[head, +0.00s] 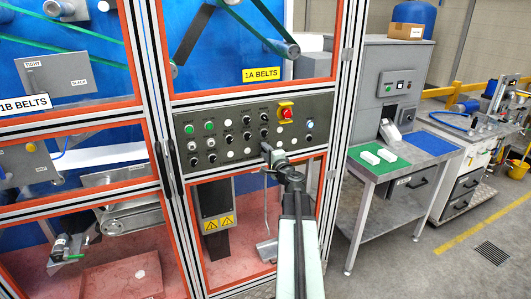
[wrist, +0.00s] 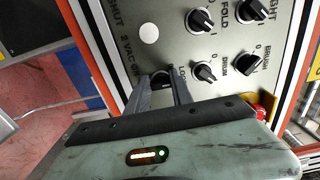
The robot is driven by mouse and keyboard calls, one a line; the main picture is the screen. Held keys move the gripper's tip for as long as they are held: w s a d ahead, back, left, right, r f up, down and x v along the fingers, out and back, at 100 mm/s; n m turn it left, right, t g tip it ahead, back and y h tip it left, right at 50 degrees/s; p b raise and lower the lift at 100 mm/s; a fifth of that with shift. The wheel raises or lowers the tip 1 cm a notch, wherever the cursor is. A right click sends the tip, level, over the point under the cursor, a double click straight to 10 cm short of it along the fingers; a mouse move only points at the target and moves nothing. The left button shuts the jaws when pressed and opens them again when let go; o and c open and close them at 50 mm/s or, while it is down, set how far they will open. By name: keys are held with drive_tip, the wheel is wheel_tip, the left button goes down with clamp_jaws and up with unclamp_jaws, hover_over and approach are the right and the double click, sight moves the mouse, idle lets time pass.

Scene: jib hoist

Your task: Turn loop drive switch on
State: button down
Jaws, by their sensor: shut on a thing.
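The grey control panel (head: 238,128) carries rows of black rotary switches, buttons and a red emergency stop (head: 286,113) on yellow. My gripper (head: 267,150) is at the lower middle of this panel. In the wrist view my gripper (wrist: 160,76) has its two fingers closed on either side of a dark knob (wrist: 160,80), the loop drive switch, beside a label partly reading "LOO". The fingers hide most of this knob, so I cannot tell which way it points. Neighbouring black switches stay free of the fingers, one (wrist: 205,72) close to the right.
Orange-edged frame posts (head: 345,100) stand right of the panel. A bench (head: 375,170) with a green mat stands farther right.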

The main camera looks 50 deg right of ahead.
drive_tip(key=m, duration=0.8)
drive_tip(key=shift+r+m, duration=0.2)
drive_tip(key=shift+m, duration=0.2)
idle(0.4)
drive_tip(key=c, duration=1.1)
unclamp_jaws()
drive_tip(key=v, duration=0.7)
drive_tip(key=shift+s+a, duration=0.1)
drive_tip(key=shift+s, duration=0.25)
